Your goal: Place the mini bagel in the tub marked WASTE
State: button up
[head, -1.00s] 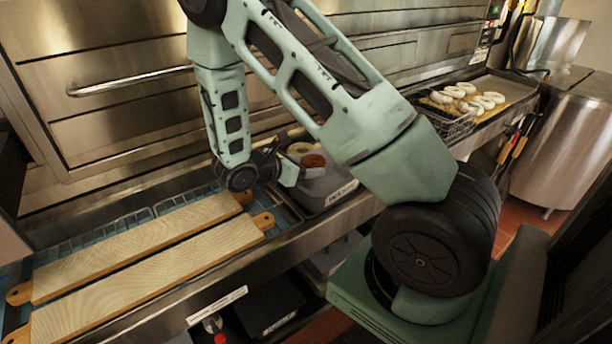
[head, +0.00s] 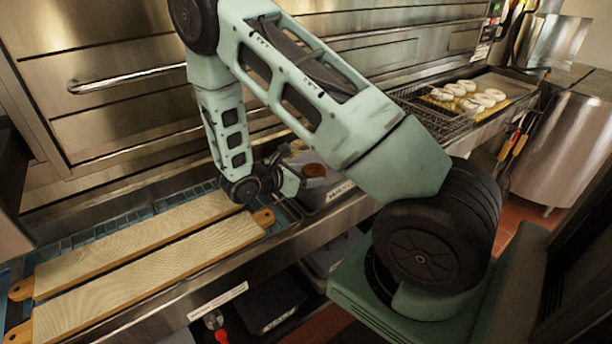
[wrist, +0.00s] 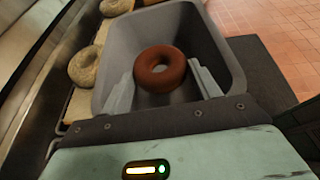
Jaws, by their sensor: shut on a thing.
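A small reddish-brown mini bagel (wrist: 160,68) is between the two pale fingers of my gripper (wrist: 163,88) in the wrist view. My gripper is shut on it. The bagel also shows in the head view (head: 315,170), just right of my gripper (head: 294,182). A grey tub (wrist: 213,42) lies beneath, and the bagel appears inside its outline in the wrist view. I cannot tell how far the bagel is above the tub floor. In the head view the tub (head: 322,196) has a white label on its front, partly hidden and hard to read.
Pale bagels (wrist: 86,66) lie on a tan surface left of the tub in the wrist view. Two long wooden boards (head: 150,262) lie at the left of the counter. A tray of white-topped bagels (head: 520,88) and a wire basket (head: 428,112) stand to the right.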

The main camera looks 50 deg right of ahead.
jog(key=o, duration=0.8)
jog(key=shift+s+a+f, duration=0.15)
jog(key=shift+f, duration=0.45)
jog(key=shift+c, duration=0.2)
jog(key=shift+o, duration=1)
jog(key=shift+f, duration=0.1)
jog(key=shift+r+p, duration=0.45)
jog(key=shift+r, duration=0.2)
jog(key=b+v, duration=0.3)
jog(key=v, duration=0.9)
jog(key=s+a+r+m+y, duration=0.2)
jog(key=s+a+r+y, duration=0.1)
jog(key=s+a, duration=0.3)
jog(key=s+a+r+m+t+y, duration=0.1)
jog(key=s+a+r+m+y, duration=0.2)
jog(key=s+a+y, duration=0.3)
jog(key=s+a+r+m+t+y, duration=0.1)
jog(key=s+a+r+m+y, duration=0.2)
jog(key=a, duration=1)
jog(key=s+y, duration=0.2)
jog(key=s, duration=0.3)
jog(key=shift+a+r+p, duration=0.2)
jog(key=shift+r+p, duration=0.1)
jog(key=shift+r, duration=0.1)
